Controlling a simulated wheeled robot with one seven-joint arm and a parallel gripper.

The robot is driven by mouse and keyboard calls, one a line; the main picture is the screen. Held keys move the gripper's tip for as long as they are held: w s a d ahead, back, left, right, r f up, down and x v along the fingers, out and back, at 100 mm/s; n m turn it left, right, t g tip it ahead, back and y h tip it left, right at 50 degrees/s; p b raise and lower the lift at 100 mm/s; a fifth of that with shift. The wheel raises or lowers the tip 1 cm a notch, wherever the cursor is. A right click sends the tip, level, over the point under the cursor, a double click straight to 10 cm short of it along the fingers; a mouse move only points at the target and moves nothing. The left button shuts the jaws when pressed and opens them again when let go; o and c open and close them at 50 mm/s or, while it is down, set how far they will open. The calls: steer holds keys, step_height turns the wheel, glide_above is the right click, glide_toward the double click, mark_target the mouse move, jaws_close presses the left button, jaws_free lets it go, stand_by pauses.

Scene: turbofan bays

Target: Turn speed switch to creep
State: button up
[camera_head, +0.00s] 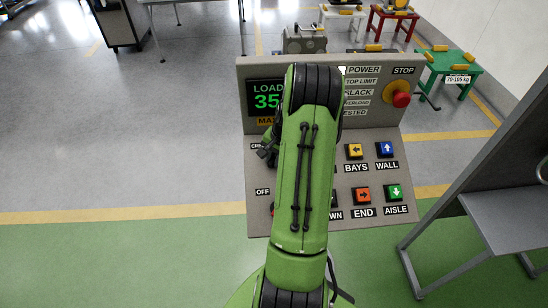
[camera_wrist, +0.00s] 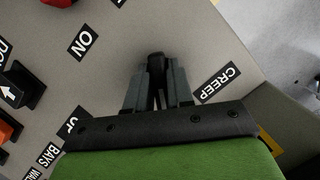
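The tilted grey control panel (camera_head: 285,222) stands before me, with my green arm across its left part. My gripper (camera_head: 267,152) is at the panel's left side, beside the partly covered CREEP label. In the wrist view, the gripper (camera_wrist: 156,70) has its fingers close together over the panel. The CREEP label (camera_wrist: 220,83) lies to their right and the ON label (camera_wrist: 83,42) to their upper left. A dark form shows between the fingertips; I cannot tell whether it is the speed switch or finger pads. The switch's setting is hidden.
Arrow buttons such as the yellow BAYS button (camera_head: 354,151) and the orange END button (camera_head: 362,194) are right of my arm. A red stop knob (camera_head: 401,96) sits at the upper right. A load display (camera_head: 264,97) is behind the arm. A grey table (camera_head: 505,220) stands at right.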

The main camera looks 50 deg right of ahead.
jaws_close()
steer(key=n+g+b, duration=0.1)
steer(key=n, duration=0.1)
steer(key=n+g+b, duration=0.1)
steer(key=n+b, duration=0.1)
steer(key=n, duration=0.1)
steer(key=shift+f+n+h, duration=0.1)
steer(key=shift+n+h, duration=0.2)
steer(key=shift+h, duration=0.1)
steer(key=n+g+h+b, duration=0.1)
steer(key=n, duration=0.3)
steer(key=shift+b, duration=0.4)
steer(key=shift+d+n+g+h+b, duration=0.1)
steer(key=shift+n+g+h+b, duration=0.3)
steer(key=shift+n, duration=1.2)
steer(key=shift+o, duration=2.4)
jaws_free()
